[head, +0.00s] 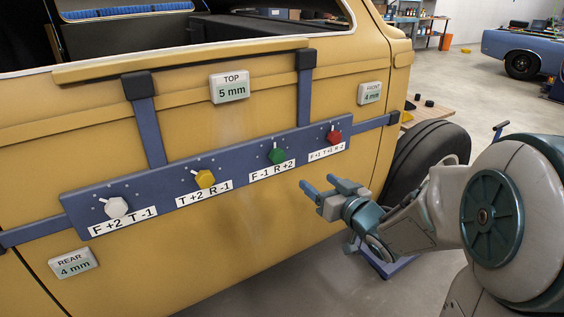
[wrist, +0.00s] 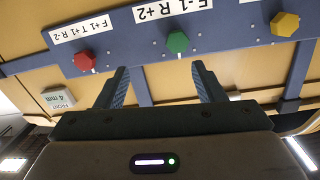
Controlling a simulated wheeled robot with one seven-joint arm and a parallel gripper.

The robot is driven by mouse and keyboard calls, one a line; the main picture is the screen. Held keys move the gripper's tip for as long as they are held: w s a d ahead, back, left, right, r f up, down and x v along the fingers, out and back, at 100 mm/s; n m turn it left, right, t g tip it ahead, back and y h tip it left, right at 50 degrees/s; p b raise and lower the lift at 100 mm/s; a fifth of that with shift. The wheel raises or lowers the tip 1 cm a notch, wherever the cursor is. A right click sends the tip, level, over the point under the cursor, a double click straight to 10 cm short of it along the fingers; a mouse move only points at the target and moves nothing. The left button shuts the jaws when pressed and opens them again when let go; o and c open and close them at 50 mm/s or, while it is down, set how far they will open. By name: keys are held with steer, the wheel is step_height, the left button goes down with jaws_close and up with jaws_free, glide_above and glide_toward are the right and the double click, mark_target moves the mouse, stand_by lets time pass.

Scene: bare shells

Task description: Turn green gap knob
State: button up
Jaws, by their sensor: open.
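The green knob (head: 276,156) sits on a blue bar (head: 228,163) fixed across the yellow car door, between the yellow knob (head: 205,179) and the red knob (head: 334,137). Its label (head: 272,171) reads F-1 R+2. My gripper (head: 318,187) is open and empty, below and right of the green knob, apart from the bar. In the wrist view, which is upside down, the green knob (wrist: 177,42) shows beyond and between the two spread fingers (wrist: 160,85). The red knob (wrist: 84,62) and yellow knob (wrist: 284,24) are on either side.
A white knob (head: 116,207) is at the bar's left end. Gap displays read TOP 5 mm (head: 230,87), FRONT 4 mm (head: 369,93) and REAR 4 mm (head: 73,263). A dark tyre (head: 432,150) stands behind my arm. Floor below the door looks clear.

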mark_target(280, 158)
steer(key=shift+n+y, duration=0.3)
steer(key=shift+y, duration=0.6)
steer(key=x, duration=0.9)
steer(key=s+a+x, duration=0.1)
steer(key=x, duration=0.4)
steer(key=shift+w+a+r, duration=0.15)
steer(key=shift+a, duration=0.05)
steer(key=c, duration=1)
